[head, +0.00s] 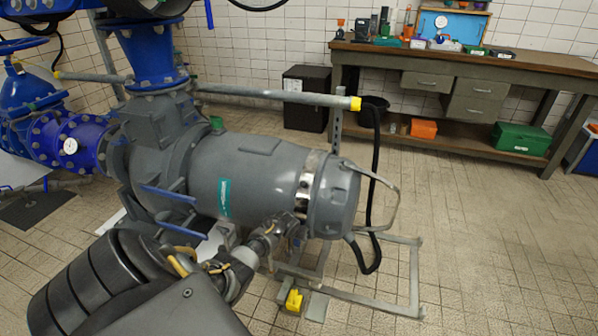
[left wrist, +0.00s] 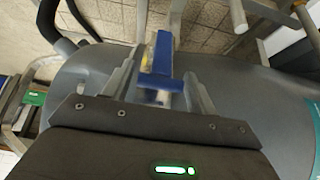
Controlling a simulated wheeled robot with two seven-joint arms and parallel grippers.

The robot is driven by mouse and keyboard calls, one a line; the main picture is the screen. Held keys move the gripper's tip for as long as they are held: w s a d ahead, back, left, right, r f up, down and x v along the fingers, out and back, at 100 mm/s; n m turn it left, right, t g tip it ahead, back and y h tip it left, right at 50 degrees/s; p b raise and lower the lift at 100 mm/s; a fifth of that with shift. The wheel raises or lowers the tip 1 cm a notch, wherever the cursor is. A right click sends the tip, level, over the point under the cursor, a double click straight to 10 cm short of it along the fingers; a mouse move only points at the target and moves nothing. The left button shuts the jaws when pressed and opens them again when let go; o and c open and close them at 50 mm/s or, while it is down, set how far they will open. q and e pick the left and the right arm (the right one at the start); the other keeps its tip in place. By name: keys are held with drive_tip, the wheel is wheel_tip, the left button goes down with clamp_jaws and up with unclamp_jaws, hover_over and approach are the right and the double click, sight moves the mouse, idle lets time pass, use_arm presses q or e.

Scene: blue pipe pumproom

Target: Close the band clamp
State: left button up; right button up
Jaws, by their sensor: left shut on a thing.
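The band clamp (head: 307,180) is a shiny metal band around the grey pump motor (head: 258,170), near its right end cap. My left gripper (head: 296,220) reaches in from the lower left and is at the lower front of the band. In the left wrist view, the left gripper (left wrist: 163,88) is shut on a blue piece (left wrist: 161,56) that looks like the clamp's lever. My right gripper is in neither view.
A grey pipe rail (head: 280,95) with a yellow end runs above the motor. A black cable (head: 375,190) and a metal handle loop (head: 396,205) are at the right end. A floor frame (head: 370,305) lies below. A workbench (head: 470,60) stands behind; the floor at right is clear.

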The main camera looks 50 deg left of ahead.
use_arm(q)
drive_tip(key=shift+w+a+g, duration=0.25)
drive_tip(key=shift+w+g, duration=0.05)
drive_tip(key=shift+w, duration=0.1)
drive_tip(key=shift+w+a+r, duration=0.2)
drive_tip(key=shift+w+a, duration=0.1)
drive_tip(key=shift+w, duration=0.25)
drive_tip(key=o, duration=1.3)
drive_tip(key=shift+f, duration=0.1)
drive_tip(key=shift+d, duration=0.1)
